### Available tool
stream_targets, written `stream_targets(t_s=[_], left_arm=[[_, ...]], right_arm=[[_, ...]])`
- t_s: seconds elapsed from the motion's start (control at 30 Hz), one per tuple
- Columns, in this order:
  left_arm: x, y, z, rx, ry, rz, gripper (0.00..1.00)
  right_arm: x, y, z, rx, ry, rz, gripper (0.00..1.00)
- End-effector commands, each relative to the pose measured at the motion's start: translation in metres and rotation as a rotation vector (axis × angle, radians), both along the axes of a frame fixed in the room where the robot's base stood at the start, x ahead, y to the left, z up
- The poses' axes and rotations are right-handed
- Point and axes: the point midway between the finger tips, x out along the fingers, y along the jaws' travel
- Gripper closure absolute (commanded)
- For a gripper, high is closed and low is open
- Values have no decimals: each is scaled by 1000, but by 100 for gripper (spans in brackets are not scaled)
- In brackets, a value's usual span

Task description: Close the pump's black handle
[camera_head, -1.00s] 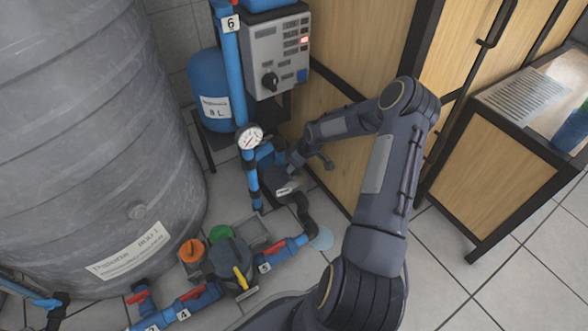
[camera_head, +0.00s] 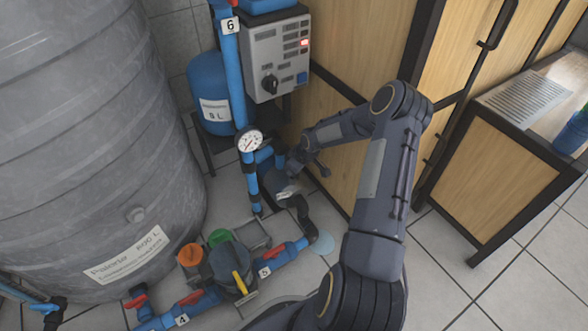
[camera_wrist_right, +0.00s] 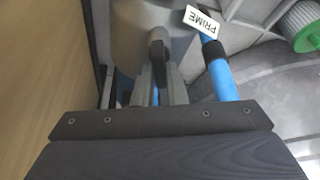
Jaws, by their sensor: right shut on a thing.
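The dark pump (camera_head: 279,183) stands low on the floor by the wooden cabinet, with blue pipes around it. In the right wrist view its grey body (camera_wrist_right: 150,22) fills the top middle. The black handle (camera_wrist_right: 158,62) shows in front of the body, between the fingers of my right gripper (camera_wrist_right: 157,88). That gripper is shut on the handle. In the head view my right gripper (camera_head: 294,163) is at the pump's top, small and partly hidden, so the handle is not clear there. My left gripper is in neither view.
A pressure gauge (camera_head: 249,140) and a blue vertical pipe (camera_head: 236,85) stand just left of the pump. A grey control box (camera_head: 276,60) is above. A large grey tank (camera_head: 90,120) fills the left. The wooden cabinet (camera_head: 335,110) is close on the right.

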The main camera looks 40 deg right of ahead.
Motion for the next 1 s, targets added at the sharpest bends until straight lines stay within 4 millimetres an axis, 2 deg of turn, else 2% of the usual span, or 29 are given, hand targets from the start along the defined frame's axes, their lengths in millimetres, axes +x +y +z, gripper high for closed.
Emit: stream_targets(t_s=[0.4, 0.77, 0.8, 0.93, 1.0], left_arm=[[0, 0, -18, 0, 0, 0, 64], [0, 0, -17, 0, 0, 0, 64], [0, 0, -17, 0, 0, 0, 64], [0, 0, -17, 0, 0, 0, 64], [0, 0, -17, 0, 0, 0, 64]], right_arm=[[0, 3, -2, -1, 1, -321, 100], [-1, 2, 0, 2, 1, -342, 100], [-1, 2, 0, 2, 1, -342, 83], [-1, 2, 0, 1, 0, -341, 66], [-1, 2, 0, 1, 0, -340, 66]])
